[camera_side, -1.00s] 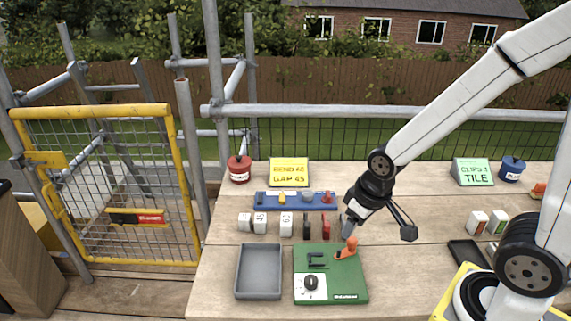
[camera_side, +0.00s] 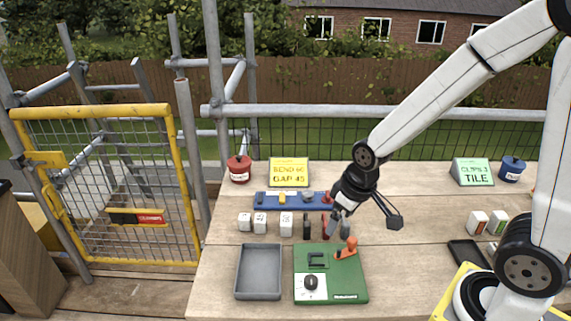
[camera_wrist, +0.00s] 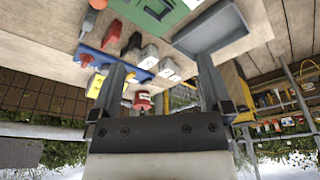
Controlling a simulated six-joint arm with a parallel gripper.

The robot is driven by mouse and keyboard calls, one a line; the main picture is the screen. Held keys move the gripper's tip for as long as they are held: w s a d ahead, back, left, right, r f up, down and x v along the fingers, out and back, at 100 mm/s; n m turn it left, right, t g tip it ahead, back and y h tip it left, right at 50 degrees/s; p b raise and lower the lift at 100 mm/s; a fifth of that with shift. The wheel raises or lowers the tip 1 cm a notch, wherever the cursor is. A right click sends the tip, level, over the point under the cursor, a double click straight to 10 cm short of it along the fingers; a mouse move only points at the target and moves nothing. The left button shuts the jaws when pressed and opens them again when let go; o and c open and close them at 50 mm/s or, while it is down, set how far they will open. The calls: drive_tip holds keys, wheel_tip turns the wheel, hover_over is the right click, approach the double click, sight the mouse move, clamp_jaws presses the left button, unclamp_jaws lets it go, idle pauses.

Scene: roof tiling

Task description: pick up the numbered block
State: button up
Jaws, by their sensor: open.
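Several small white numbered blocks stand in a row on the wooden bench. In the side view they are a left block (camera_side: 244,222), a middle block (camera_side: 260,223) and a taller right block (camera_side: 286,224); their markings are too small to read surely. My gripper (camera_side: 336,222) is right of them, low over the bench beside the red and dark pieces, with nothing visibly held. In the wrist view my gripper (camera_wrist: 163,68) has its two fingers wide apart, and white blocks (camera_wrist: 167,73) show between them.
A blue rack (camera_side: 263,206) lies behind the blocks. A grey tray (camera_side: 258,292) and a green board (camera_side: 348,284) with an orange clamp (camera_side: 347,248) lie in front. A red piece (camera_side: 325,226) and a black piece (camera_side: 306,224) stand between the blocks and my gripper.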

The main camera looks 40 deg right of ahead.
drive_tip(key=w+f+n+y, duration=0.1)
drive_tip(key=w+f+n, duration=0.3)
drive_tip(key=w, duration=0.9)
drive_tip(key=n+y, duration=0.2)
drive_tip(key=n, duration=0.2)
hover_over(262, 218)
drive_tip(key=s+d, duration=0.2)
wheel_tip(262, 218, down, 7)
drive_tip(key=shift+w+a+f+t, duration=0.15)
drive_tip(key=shift+w+a+f, duration=0.1)
drive_tip(key=shift+f, duration=0.25)
drive_tip(key=shift+w+a+f+t, duration=0.15)
drive_tip(key=shift+w+f, duration=0.05)
drive_tip(key=shift+f, duration=0.3)
drive_tip(key=shift+f, duration=0.1)
drive_tip(key=shift+x, duration=2.5)
drive_tip(key=c, duration=1.3)
drive_tip(key=shift+o, duration=0.2)
